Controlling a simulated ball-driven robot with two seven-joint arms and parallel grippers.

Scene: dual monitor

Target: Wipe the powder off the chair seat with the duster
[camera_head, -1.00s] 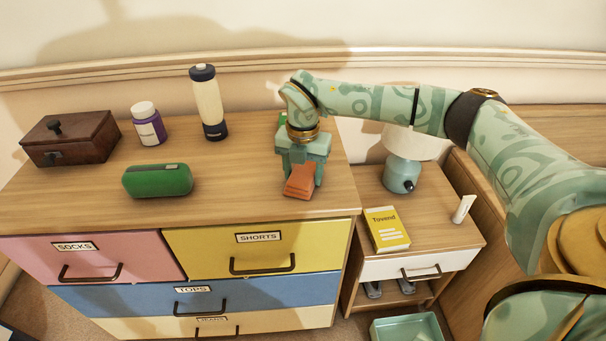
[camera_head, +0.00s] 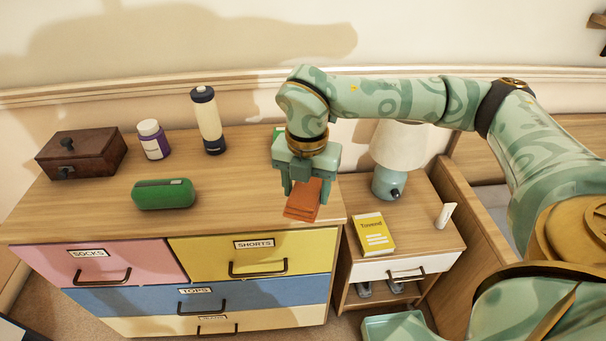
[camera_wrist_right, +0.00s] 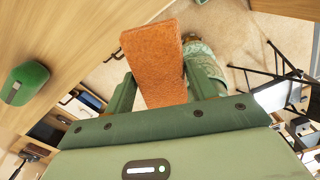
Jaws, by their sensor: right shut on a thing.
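My right gripper (camera_head: 303,190) is shut on a rough orange-brown block (camera_head: 303,201), with one finger on each side of it. In the head view the block hangs over the front right part of the dresser top; I cannot tell whether it touches the wood. The right wrist view shows the same block (camera_wrist_right: 155,62) between the fingers (camera_wrist_right: 163,88). I cannot make out a chair seat or powder in either view. My left gripper is not in view.
The dresser top (camera_head: 245,190) holds a green case (camera_head: 163,194), a dark wooden box (camera_head: 82,153), a purple bottle (camera_head: 154,142) and a tall cream bottle (camera_head: 208,122). A nightstand at right bears a lamp (camera_head: 390,183) and a yellow book (camera_head: 373,235). Thin black legs (camera_wrist_right: 275,72) stand on the floor.

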